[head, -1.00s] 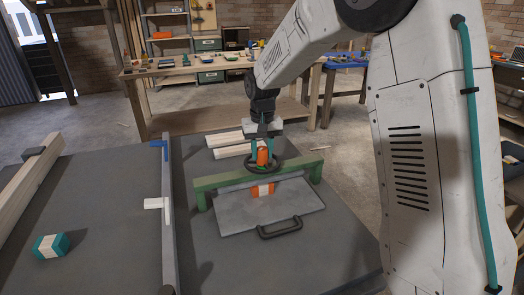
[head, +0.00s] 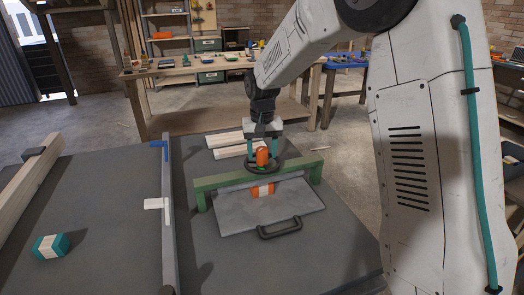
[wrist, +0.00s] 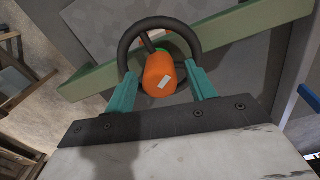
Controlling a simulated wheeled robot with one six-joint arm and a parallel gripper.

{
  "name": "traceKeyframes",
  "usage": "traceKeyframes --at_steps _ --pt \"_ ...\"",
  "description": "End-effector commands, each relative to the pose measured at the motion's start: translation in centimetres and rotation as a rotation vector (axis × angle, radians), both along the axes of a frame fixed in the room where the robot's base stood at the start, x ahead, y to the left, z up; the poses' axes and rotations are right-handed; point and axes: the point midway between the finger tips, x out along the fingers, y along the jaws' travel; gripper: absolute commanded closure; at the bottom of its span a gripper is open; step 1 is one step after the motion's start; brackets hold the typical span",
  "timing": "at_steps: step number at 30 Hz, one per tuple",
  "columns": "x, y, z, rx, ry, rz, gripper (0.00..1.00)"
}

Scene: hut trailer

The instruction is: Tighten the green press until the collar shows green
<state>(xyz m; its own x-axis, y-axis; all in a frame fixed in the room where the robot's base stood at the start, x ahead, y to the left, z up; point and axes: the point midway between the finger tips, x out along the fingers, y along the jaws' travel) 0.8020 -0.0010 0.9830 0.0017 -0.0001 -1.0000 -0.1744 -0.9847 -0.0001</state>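The green press (head: 205,184) stands on the dark bench, its beam spanning a grey plate (head: 240,214) with a black handle (head: 279,228). A black handwheel (head: 252,166) with an orange knob (head: 262,157) sits above the beam; the wrist view shows the wheel (wrist: 124,48) and knob (wrist: 158,76) too. My gripper (wrist: 160,72) is open. Its teal fingers stand either side of the knob with gaps, tips near the wheel rim. A bright green patch (wrist: 177,50) shows beside the knob, low at the hub; most of the collar is hidden. An orange-and-white piece (head: 263,190) sits under the beam.
Pale timber pieces (head: 226,139) lie behind the press. A rail (head: 168,215) with a white block (head: 156,204) runs to its left. A teal-and-white block (head: 50,246) and a long beam (head: 28,184) lie further left. Bare bench lies in front of the plate.

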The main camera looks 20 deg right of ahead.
Motion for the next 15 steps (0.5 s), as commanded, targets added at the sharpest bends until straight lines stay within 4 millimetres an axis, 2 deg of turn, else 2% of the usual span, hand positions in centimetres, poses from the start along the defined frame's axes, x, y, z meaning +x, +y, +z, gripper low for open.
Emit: traceKeyframes --at_steps 5,15 --pt "0.0 0.0 0.6 0.000 0.000 0.000 0.45" --pt "0.1 0.0 6.1 0.000 -0.003 0.000 0.45"
